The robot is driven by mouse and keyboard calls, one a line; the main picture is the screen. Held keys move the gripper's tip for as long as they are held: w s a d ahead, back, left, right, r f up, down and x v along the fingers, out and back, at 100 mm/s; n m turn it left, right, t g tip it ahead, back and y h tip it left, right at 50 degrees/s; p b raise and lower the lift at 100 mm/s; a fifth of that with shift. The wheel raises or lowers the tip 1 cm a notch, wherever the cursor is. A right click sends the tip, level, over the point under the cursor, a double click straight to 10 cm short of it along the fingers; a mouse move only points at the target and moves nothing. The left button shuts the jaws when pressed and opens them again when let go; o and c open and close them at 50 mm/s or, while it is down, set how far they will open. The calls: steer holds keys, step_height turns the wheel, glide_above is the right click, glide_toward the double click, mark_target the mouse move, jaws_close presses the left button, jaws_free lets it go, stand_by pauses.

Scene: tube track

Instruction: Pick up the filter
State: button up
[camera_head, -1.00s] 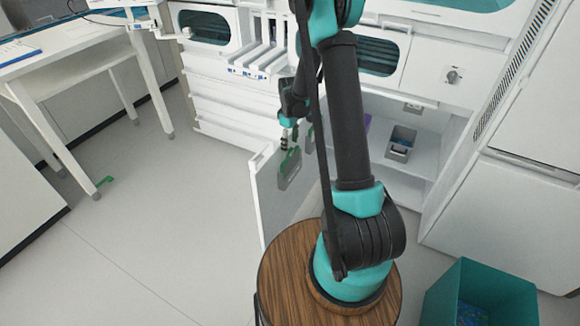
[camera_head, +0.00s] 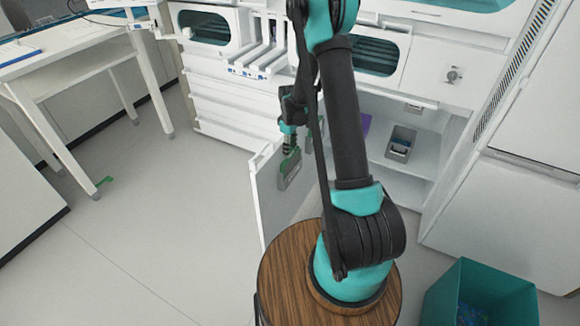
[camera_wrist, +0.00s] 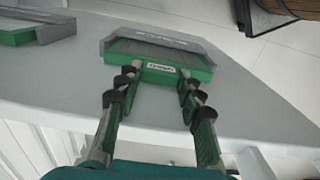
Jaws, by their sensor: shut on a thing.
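In the head view my gripper (camera_head: 290,148) reaches down to the filter (camera_head: 289,172), at the inner face of an open white cabinet door (camera_head: 270,200). I cannot tell whether the filter is clear of its holder.
A second green and grey piece (camera_wrist: 28,27) is beside it on the door. The open cabinet (camera_head: 425,160) behind has a grey bin (camera_head: 401,143) inside. A teal bin (camera_head: 480,290) stands at the lower right. The floor at left is mostly clear.

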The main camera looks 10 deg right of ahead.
step_height(320, 180, up, 28)
stand_by(1.2)
steer(key=shift+r, duration=0.2)
stand_by(0.4)
